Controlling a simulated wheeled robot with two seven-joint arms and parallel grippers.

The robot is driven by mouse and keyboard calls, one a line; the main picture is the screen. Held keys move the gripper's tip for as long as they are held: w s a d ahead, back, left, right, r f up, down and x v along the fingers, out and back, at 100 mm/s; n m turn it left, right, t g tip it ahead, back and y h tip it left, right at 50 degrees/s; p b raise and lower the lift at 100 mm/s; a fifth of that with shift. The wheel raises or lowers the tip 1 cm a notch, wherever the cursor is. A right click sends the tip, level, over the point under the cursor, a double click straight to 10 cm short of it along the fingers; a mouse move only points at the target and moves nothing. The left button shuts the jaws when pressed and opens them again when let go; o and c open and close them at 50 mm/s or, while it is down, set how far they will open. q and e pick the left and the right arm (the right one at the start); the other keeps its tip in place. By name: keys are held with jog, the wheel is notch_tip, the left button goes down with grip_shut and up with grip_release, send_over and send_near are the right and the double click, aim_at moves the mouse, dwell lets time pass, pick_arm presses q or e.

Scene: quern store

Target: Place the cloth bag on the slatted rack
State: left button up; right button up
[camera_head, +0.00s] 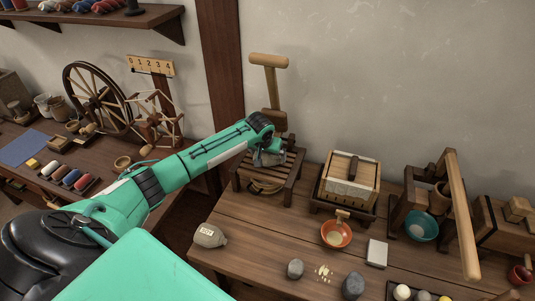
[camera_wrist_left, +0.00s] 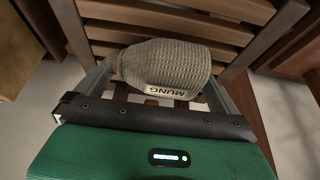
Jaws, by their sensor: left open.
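A grey-brown woven cloth bag labelled MUNG (camera_wrist_left: 165,68) lies on its side on the slatted rack (camera_wrist_left: 205,32), between the fingers of my left gripper (camera_wrist_left: 163,92). In the head view the slatted rack (camera_head: 249,168) is a low dark wooden stand on the table against the wall. My left gripper (camera_head: 269,157) is over its top with the bag (camera_head: 272,160), mostly hidden by the arm. The fingers are open, one on either side of the bag. Whether they touch it I cannot tell. My right gripper is not in view.
A second labelled bag (camera_head: 209,235) lies at the table's left edge. A box-shaped wooden press (camera_head: 349,178) stands right of the rack. A wooden post (camera_head: 219,60) rises behind.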

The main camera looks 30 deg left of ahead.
pick_arm(q)
jog(key=b+v, duration=0.1)
jog(key=v, duration=1.1)
jog(key=shift+s, duration=0.1)
